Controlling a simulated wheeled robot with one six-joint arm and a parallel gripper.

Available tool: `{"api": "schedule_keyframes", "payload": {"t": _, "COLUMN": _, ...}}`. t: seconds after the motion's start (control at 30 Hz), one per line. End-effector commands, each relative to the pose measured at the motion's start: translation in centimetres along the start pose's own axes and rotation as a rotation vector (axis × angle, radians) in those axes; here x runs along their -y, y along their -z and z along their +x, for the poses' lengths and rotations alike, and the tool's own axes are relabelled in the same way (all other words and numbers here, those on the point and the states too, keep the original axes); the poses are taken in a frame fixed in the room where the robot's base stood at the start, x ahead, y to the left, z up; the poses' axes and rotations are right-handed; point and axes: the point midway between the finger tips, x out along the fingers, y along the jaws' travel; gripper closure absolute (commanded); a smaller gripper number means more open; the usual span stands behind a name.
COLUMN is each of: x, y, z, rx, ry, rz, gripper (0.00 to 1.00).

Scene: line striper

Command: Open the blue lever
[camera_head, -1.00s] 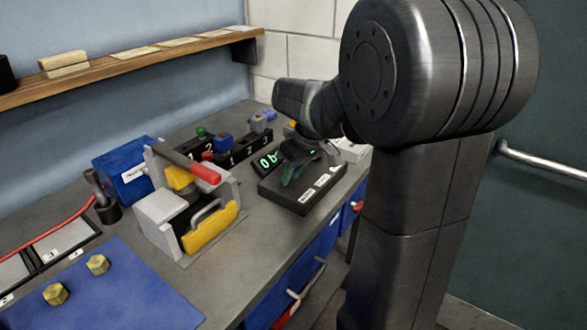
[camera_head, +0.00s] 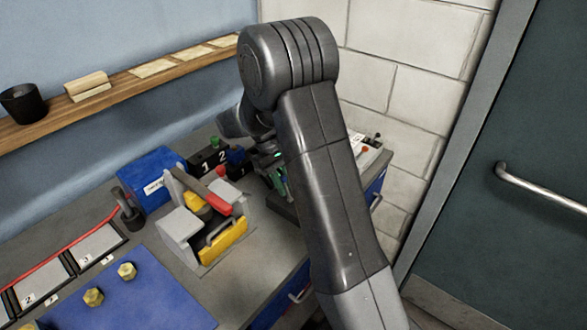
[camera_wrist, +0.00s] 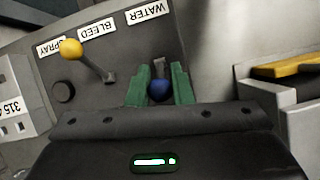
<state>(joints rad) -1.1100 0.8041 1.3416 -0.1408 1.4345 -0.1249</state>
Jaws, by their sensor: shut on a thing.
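The blue lever's round knob (camera_wrist: 160,91) shows in the wrist view between the two green fingers of my gripper (camera_wrist: 159,82), which is shut on it. The lever's grey stem runs up from the knob, and its base is partly hidden. Labels reading WATER, BLEED and SPRAY lie upside down along the dark control panel (camera_wrist: 110,48). In the head view my gripper (camera_head: 279,178) is low over the back right of the bench, and my arm hides the blue lever there.
A yellow-knobbed lever (camera_wrist: 71,49) and a black round knob (camera_wrist: 64,91) are left of my gripper in the wrist view. A wall is behind.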

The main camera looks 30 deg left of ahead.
Motion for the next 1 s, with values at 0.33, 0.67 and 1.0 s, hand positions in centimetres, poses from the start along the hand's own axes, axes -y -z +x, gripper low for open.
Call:
{"api": "schedule_keyframes", "payload": {"t": 0.33, "x": 1.01, "y": 0.79, "z": -0.14, "rx": 0.160, "ry": -0.033, "rz": 0.004, "gripper": 1.00}}
{"api": "schedule_keyframes", "payload": {"t": 0.67, "x": 1.10, "y": 1.01, "z": 0.01, "rx": 0.197, "ry": -0.041, "rz": 0.005, "gripper": 1.00}}
{"api": "schedule_keyframes", "payload": {"t": 1.0, "x": 1.11, "y": 1.02, "z": 0.04, "rx": 0.197, "ry": -0.040, "rz": 0.005, "gripper": 0.71}}
